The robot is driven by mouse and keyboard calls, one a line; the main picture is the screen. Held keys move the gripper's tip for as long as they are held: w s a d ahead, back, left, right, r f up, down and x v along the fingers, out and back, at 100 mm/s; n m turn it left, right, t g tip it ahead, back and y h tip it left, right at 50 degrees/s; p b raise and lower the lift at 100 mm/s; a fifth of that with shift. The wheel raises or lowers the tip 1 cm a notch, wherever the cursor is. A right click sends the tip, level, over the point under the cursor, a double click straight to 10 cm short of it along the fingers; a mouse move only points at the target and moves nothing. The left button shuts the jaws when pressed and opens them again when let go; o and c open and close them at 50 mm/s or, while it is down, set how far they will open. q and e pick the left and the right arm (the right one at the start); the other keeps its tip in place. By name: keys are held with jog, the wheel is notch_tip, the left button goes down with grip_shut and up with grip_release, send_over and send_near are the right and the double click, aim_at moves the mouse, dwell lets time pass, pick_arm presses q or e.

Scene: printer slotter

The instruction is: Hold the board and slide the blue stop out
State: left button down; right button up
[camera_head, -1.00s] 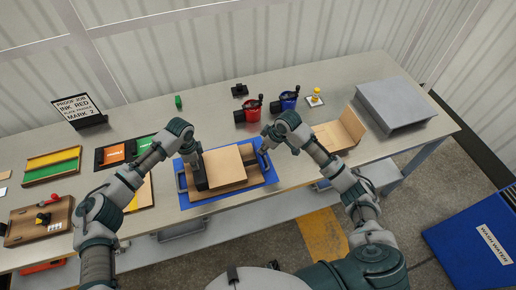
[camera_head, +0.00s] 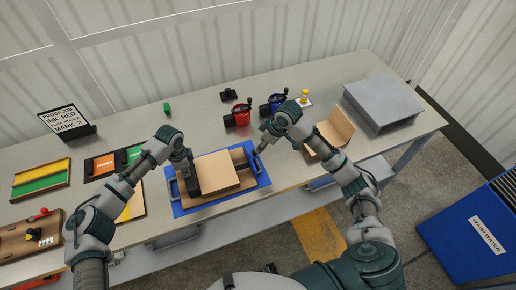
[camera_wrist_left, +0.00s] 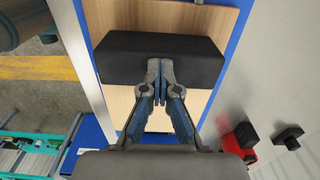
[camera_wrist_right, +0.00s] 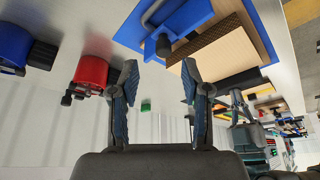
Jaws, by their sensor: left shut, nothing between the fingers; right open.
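A light wooden board (camera_head: 217,174) lies on a blue base (camera_head: 190,208) with grey handles at its ends. A black block (camera_wrist_left: 120,58) lies across the board. My left gripper (camera_wrist_left: 160,72) is shut and empty, its fingertips at the black block's edge; whether they touch it I cannot tell. My right gripper (camera_head: 257,153) is open and empty near the base's right end.
A red pot (camera_head: 240,116) and a blue pot (camera_head: 278,101) stand behind the base. An open wooden holder (camera_head: 335,134) and a grey box (camera_head: 383,102) are to the right. Colored cards and trays lie left. The table's front edge is close to the base.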

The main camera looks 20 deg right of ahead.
pick_arm(q)
jog(key=shift+s+a+f, duration=0.1)
jog(key=shift+a+f, duration=0.05)
jog(key=shift+f, duration=0.15)
pick_arm(e)
jog(key=v, duration=0.5)
jog(key=shift+s+d+r, duration=0.1)
jog(key=shift+r, duration=0.05)
pick_arm(q)
jog(key=shift+w+r+p, duration=0.25)
jog(key=shift+r+p, duration=1)
notch_tip(320, 180, up, 3)
jog(key=p, duration=0.3)
jog(key=shift+s+r, duration=0.1)
jog(key=shift+r, duration=0.05)
jog(key=shift+r+p, duration=0.35)
pick_arm(e)
notch_tip(320, 180, up, 6)
